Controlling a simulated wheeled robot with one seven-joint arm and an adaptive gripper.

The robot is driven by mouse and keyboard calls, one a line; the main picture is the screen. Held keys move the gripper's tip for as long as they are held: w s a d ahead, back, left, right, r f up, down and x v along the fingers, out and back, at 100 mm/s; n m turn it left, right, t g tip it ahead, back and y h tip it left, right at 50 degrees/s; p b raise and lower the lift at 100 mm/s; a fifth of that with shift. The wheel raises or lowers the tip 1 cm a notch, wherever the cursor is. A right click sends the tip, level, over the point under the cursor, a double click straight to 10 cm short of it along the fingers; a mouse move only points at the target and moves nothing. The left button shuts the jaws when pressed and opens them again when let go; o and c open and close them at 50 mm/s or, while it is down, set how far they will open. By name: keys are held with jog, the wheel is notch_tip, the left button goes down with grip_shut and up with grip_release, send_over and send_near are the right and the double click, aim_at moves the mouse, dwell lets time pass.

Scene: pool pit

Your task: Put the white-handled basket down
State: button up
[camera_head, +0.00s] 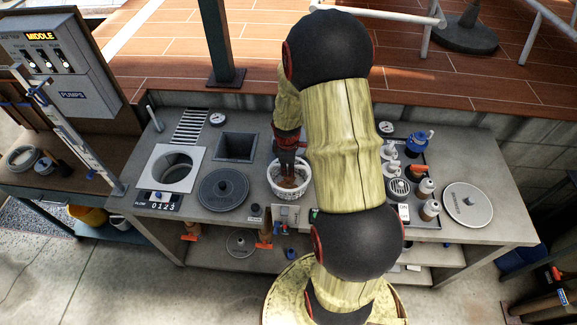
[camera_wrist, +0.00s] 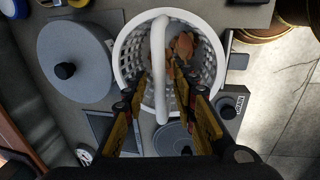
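The white basket (camera_head: 289,180) stands upright on the grey counter (camera_head: 262,217), between a dark round lid and my arm. In the wrist view the basket (camera_wrist: 126,62) has lattice walls, and its white handle (camera_wrist: 158,62) arches over the mouth. Brown leaf-like debris (camera_wrist: 181,47) lies inside. My gripper (camera_wrist: 159,75) is over the basket with one finger on each side of the handle. The fingers look apart, with gaps beside the handle. In the head view my gripper (camera_head: 287,160) reaches down into the basket area, and my arm hides some of the counter to the right.
The dark round lid (camera_head: 223,189) lies left of the basket, with a square recess (camera_head: 236,147) behind it. A white plate with a round opening (camera_head: 153,168) is farther left. Bottles (camera_head: 429,209), a blue pot (camera_head: 419,140) and a pale lid (camera_head: 467,204) occupy the right.

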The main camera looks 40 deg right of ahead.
jog(key=s+a+r+m+t, duration=0.1)
jog(key=a+r, duration=0.3)
jog(key=r, duration=0.6)
jog(key=a+r+m, duration=0.1)
jog(key=a+r, duration=0.4)
jog(key=r, duration=0.5)
jog(key=s+a+r+m+t, duration=0.1)
jog(key=s+a+r+m, duration=0.2)
jog(key=s+a+r, duration=0.3)
jog(key=s+a+r+m+t+y, duration=0.1)
jog(key=s+a+r+m+t, duration=0.1)
jog(key=s+a+r, duration=0.5)
jog(key=a+m, duration=0.1)
jog(key=a, duration=0.4)
jog(key=shift+s+y+p, duration=0.3)
jog(key=shift+s+p, duration=0.05)
jog(key=shift+d+r, duration=0.1)
notch_tip(320, 180, down, 14)
jog(key=b, duration=1.3)
jog(key=shift+r+b, duration=0.2)
jog(key=shift+b, duration=0.15)
